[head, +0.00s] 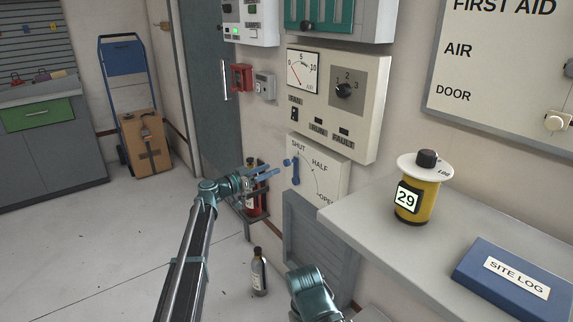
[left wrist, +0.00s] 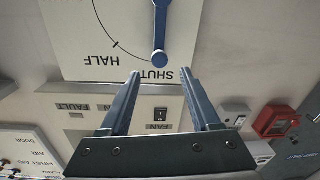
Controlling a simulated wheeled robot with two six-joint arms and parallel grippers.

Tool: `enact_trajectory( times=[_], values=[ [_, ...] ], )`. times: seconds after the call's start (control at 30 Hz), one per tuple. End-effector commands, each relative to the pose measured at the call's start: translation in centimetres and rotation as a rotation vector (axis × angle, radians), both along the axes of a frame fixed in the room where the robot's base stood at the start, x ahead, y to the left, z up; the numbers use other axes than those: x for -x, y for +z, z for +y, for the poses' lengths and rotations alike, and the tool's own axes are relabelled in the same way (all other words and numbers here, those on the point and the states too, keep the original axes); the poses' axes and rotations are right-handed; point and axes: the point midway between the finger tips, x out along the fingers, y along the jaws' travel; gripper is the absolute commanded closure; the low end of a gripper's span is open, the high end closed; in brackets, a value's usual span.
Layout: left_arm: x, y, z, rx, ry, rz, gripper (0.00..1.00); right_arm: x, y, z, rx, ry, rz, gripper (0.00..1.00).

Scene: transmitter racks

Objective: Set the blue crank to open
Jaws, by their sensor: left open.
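The blue crank (head: 296,172) is on a white dial plate (head: 330,176) marked SHUT, HALF and OPEN, low on the wall. Its knob end is by SHUT. In the upside-down left wrist view the crank (left wrist: 160,28) runs up from its round knob beside SHUT. My left gripper (head: 277,170) is just left of the crank in the head view. In the left wrist view its open, empty fingers (left wrist: 160,74) point at the plate, with the knob just beyond and between the tips. I see no contact. My right gripper is not in view.
A control panel (head: 365,110) with a rotary switch is above the plate. A shelf (head: 400,240) on the right bears a yellow canister (head: 415,205) and a blue site log (head: 515,280).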

Motion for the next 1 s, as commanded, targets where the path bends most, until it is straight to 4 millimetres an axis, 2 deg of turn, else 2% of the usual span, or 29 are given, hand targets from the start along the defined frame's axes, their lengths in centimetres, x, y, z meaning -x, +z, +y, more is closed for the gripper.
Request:
enact_trajectory(
  times=[0.03, 0.2, 0.4, 0.6, 0.9, 1.0],
  values=[
    [-1.0, 0.0, -1.0, 0.000, -0.004, 0.000, 0.36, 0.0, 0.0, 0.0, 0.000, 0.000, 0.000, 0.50],
    [-3.0, 0.0, -3.6, 0.000, -0.003, 0.000, 0.36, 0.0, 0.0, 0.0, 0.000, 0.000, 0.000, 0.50],
    [-4.6, 0.0, -5.6, -0.001, -0.002, 0.000, 0.36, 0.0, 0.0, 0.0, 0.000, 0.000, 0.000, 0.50],
    [-5.3, 0.0, -6.5, -0.001, 0.000, 0.001, 0.36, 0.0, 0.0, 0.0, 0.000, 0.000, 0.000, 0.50],
    [-5.3, 0.0, -6.6, -0.001, -0.001, 0.001, 0.36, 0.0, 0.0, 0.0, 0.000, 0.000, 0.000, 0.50],
    [-5.3, 0.0, -6.6, -0.001, -0.001, 0.001, 0.53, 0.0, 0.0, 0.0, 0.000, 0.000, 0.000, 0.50]
  ],
)
